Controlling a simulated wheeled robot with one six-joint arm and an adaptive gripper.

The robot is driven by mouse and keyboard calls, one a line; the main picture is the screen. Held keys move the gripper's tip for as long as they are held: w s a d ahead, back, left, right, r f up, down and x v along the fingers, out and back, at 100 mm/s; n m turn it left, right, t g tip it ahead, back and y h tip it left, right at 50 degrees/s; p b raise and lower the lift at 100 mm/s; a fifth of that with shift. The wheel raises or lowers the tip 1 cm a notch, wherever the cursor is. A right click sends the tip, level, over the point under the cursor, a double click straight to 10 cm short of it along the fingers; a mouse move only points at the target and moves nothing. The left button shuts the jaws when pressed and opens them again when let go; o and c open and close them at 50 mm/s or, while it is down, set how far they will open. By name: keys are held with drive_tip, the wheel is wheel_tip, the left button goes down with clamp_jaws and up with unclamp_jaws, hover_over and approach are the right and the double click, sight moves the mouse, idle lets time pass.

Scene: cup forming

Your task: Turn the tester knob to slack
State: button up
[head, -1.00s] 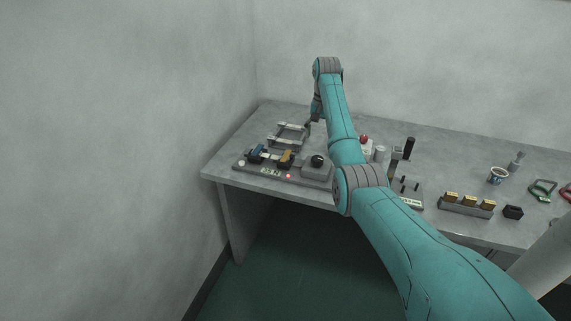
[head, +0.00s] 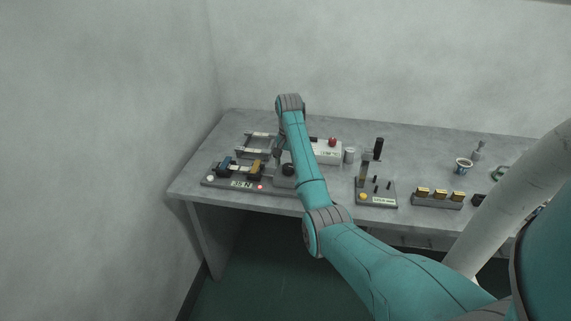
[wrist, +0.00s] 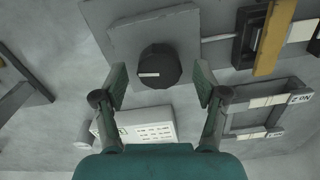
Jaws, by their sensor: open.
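The tester knob (wrist: 158,66) is a round black knob with a white pointer line, on a grey block (wrist: 118,38) in the wrist view. In the head view the knob (head: 288,169) shows beside my arm, at the right end of the tester base. The tester (head: 222,182) carries blue and yellow clamps and a display reading "35 N". My gripper (wrist: 160,88) is open and empty, its fingers apart on both sides just short of the knob. In the head view the fingertips are mostly hidden by my arm.
A grey frame rack (head: 240,146) stands behind the tester. A white box (head: 326,155) with a red button is behind my arm. To the right are a lever fixture (head: 376,190), a row of yellow blocks (head: 438,198) and a cup (head: 463,166). A wall bounds the left.

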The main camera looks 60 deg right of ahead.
drive_tip(key=shift+f, duration=0.75)
drive_tip(key=c, duration=1.1)
drive_tip(key=shift+c, duration=0.2)
